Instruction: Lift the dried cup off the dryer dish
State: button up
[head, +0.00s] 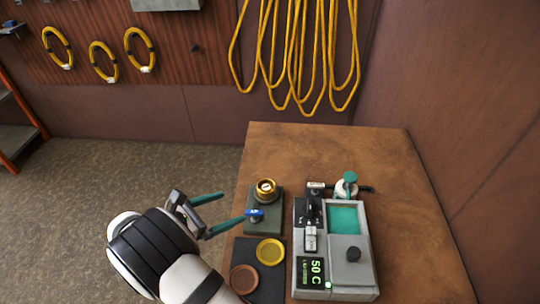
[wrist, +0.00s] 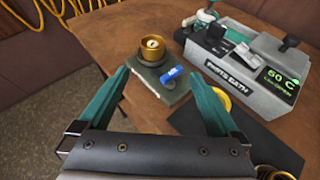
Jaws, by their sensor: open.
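A small brass-coloured cup (head: 266,187) with a pale centre sits on a dark round dish on the dryer, a grey-green block (head: 266,223) at the table's left edge. In the wrist view the cup (wrist: 151,46) stands upright beyond my fingertips, roughly centred between them. A blue knob or lever (head: 255,213) is on the near part of the block. My gripper (head: 232,206) is open and empty, with teal fingers spread, to the left of the block. It also shows in the wrist view (wrist: 159,75). The dish is mostly hidden under the cup.
A grey parts bath (head: 346,278) with a "50 C" display stands right of the dryer. A yellow disc (head: 270,251) and a brown disc (head: 244,279) lie on a dark mat near the front. The table (head: 320,148) is clear at the back. Yellow hoses hang on the wall.

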aim_at(263, 190)
jog(key=shift+n+t, duration=0.4)
jog(key=shift+n, duration=0.2)
jog(key=x, duration=1)
jog(key=a+x, duration=0.1)
jog(key=x, duration=0.4)
jog(key=shift+w+d+f, duration=0.15)
jog(key=shift+w+f, duration=0.1)
jog(key=shift+f, duration=0.2)
jog(key=c, duration=1.4)
jog(key=shift+c, duration=0.2)
jog(key=shift+r, duration=0.1)
